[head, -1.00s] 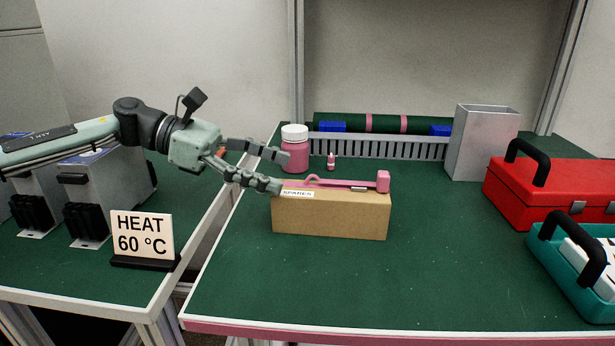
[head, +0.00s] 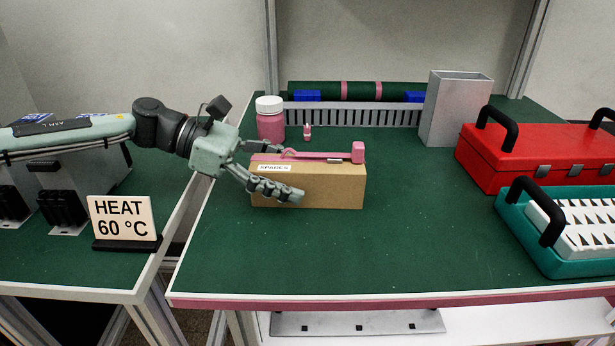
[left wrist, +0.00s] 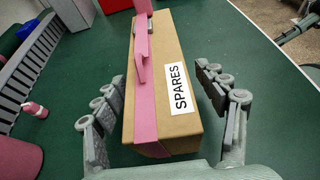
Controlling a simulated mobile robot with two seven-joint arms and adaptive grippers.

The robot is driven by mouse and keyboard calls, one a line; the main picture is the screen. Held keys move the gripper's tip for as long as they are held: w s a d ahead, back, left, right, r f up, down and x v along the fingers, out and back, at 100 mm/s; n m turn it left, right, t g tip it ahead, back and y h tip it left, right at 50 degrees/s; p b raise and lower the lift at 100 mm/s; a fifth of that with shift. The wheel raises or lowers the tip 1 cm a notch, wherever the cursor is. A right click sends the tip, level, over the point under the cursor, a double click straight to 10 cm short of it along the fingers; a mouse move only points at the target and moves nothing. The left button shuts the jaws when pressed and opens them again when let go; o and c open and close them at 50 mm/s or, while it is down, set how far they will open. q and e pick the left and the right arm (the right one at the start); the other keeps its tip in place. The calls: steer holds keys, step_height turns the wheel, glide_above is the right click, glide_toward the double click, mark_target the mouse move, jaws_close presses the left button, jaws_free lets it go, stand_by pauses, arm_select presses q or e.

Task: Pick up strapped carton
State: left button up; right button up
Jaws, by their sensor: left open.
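The strapped carton (head: 335,188) is a long brown box with a pink strap along its top and a white SPARES label. It lies on the green bench top. It also shows in the left wrist view (left wrist: 175,38), running away between the fingers. My left gripper (head: 291,172) is open at the carton's left end, with one finger in front of the box and the other behind it. In the left wrist view the left gripper (left wrist: 162,78) straddles the carton, with visible gaps on both sides. My right gripper does not show clearly in either view.
A pink jar (head: 271,122) and a small pink bottle (head: 307,132) stand behind the carton. A grey bin (head: 455,110), red toolbox (head: 530,155) and teal tray (head: 530,240) are to the right. A HEAT sign (head: 123,218) stands left. The bench front is clear.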

mark_target(319, 163)
arm_select(q)
steer(key=shift+c, duration=0.4)
steer(key=c, duration=1.5)
steer(key=shift+o, duration=0.2)
steer(key=shift+r, duration=0.15)
steer(key=shift+r, duration=0.6)
step_height(319, 163, up, 3)
steer(key=shift+a+f+b, duration=0.1)
steer(key=shift+a+b, duration=0.05)
steer(key=shift+b, duration=0.35)
steer(key=s+a+r+b, duration=0.1)
steer(key=s+a+r, duration=0.5)
steer(key=a, duration=0.3)
steer(key=shift+s+a+r+b, duration=0.2)
steer(key=shift+s+r+b, duration=0.05)
steer(key=shift+r+b, duration=0.15)
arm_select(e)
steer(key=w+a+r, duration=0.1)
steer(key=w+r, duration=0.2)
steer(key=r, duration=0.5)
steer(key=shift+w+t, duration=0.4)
